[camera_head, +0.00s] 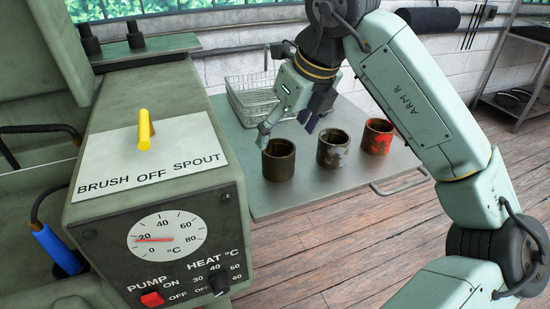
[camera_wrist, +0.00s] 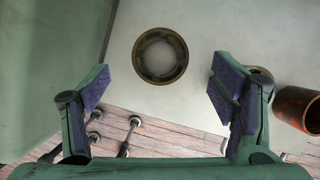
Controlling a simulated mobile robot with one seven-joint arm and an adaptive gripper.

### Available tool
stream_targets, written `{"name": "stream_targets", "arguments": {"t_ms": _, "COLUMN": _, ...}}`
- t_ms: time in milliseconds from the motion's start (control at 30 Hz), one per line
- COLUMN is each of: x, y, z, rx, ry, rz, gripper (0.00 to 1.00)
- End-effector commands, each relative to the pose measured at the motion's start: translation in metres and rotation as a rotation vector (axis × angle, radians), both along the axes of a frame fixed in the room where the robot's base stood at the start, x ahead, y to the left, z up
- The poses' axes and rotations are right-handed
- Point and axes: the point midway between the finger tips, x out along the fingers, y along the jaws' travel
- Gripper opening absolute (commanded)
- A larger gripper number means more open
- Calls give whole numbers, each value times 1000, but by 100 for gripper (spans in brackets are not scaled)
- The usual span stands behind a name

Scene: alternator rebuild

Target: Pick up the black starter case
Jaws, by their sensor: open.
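The black starter case (camera_head: 278,160) is a dark, brownish open-topped cylinder. It stands upright on the metal table at the left end of a row of three cases. In the wrist view the case (camera_wrist: 160,76) shows from above as a dark ring around a paler inside, just past the fingertips and between their lines. My gripper (camera_head: 289,126) is above and close to this case, pointing down, with its fingers apart and nothing between them. In the wrist view my gripper (camera_wrist: 160,80) shows purple pads on both fingers. I cannot tell the exact height gap.
A grey patchy case (camera_head: 333,149) and a red worn case (camera_head: 376,137) stand to the right on the table (camera_head: 300,201). A wire basket (camera_head: 238,103) is behind. The green washer cabinet (camera_head: 180,183) stands close on the left. The red case (camera_wrist: 298,106) is right of my fingers.

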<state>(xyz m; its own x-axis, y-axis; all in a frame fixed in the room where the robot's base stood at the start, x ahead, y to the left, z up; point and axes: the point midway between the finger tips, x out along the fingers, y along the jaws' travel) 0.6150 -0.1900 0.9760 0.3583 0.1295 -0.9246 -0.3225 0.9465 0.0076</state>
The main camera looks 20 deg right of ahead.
Motion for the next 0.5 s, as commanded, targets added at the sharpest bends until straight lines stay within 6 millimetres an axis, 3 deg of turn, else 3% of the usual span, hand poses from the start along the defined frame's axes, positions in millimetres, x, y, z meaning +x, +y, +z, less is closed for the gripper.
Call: {"name": "stream_targets", "arguments": {"t_ms": 500, "x": 14, "y": 5, "z": -57, "rx": 5, "ry": 1, "rz": 4, "gripper": 79}}
